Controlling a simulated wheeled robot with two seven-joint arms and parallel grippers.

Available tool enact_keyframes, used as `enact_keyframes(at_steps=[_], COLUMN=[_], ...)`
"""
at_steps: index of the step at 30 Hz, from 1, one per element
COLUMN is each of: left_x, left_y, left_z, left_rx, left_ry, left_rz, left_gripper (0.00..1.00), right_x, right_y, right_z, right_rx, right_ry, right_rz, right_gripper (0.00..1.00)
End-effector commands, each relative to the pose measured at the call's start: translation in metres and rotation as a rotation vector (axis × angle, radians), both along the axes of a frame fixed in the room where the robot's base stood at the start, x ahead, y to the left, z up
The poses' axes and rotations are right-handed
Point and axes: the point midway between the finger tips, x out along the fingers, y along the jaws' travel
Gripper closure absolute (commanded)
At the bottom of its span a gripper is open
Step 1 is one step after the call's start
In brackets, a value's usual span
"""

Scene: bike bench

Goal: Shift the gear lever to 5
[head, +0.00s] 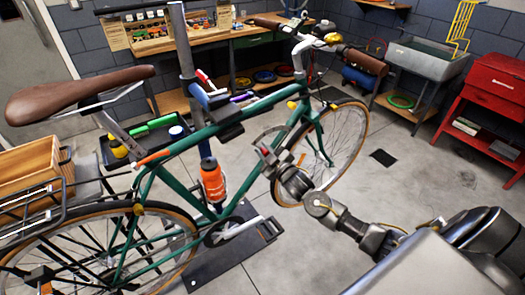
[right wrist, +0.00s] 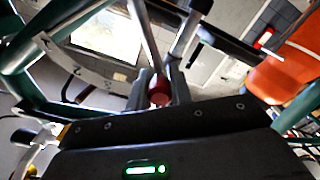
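The green bicycle (head: 262,104) is held upright in a repair stand, its front wheel to the right. My right gripper (head: 268,152) is beside the frame, between the down tube and the front wheel. A small red part shows at its fingertips. In the right wrist view a red, rounded knob (right wrist: 160,91) lies between the two fingers of my right gripper (right wrist: 161,88). It may be the gear lever's end; I see no numbers on it. Whether the fingers press on it, I cannot tell. My left gripper is not in view.
An orange bottle (head: 212,182) sits on the bicycle frame. The blue stand clamp (head: 205,98) is near the top tube. A workbench (head: 190,42), a grey sink (head: 427,62) and a red cabinet (head: 495,90) stand along the walls. Floor right of the front wheel is clear.

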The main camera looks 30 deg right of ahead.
Motion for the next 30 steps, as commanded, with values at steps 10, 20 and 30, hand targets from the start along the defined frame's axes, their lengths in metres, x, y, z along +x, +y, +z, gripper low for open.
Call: enact_keyframes(at_steps=[10,20,30], left_x=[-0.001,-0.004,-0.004], left_y=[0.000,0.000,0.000], left_z=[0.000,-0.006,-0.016], left_rx=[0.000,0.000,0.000], left_ry=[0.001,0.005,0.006], left_rz=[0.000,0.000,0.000], left_gripper=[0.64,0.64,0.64], right_x=[0.001,-0.026,-0.089], right_y=[0.000,-0.001,-0.005], right_z=[0.000,-0.003,-0.002], right_rx=[-0.001,-0.001,0.000], right_ry=[-0.001,0.002,0.002], right_rz=[0.001,0.002,0.001], right_gripper=[0.57,0.57,0.57])
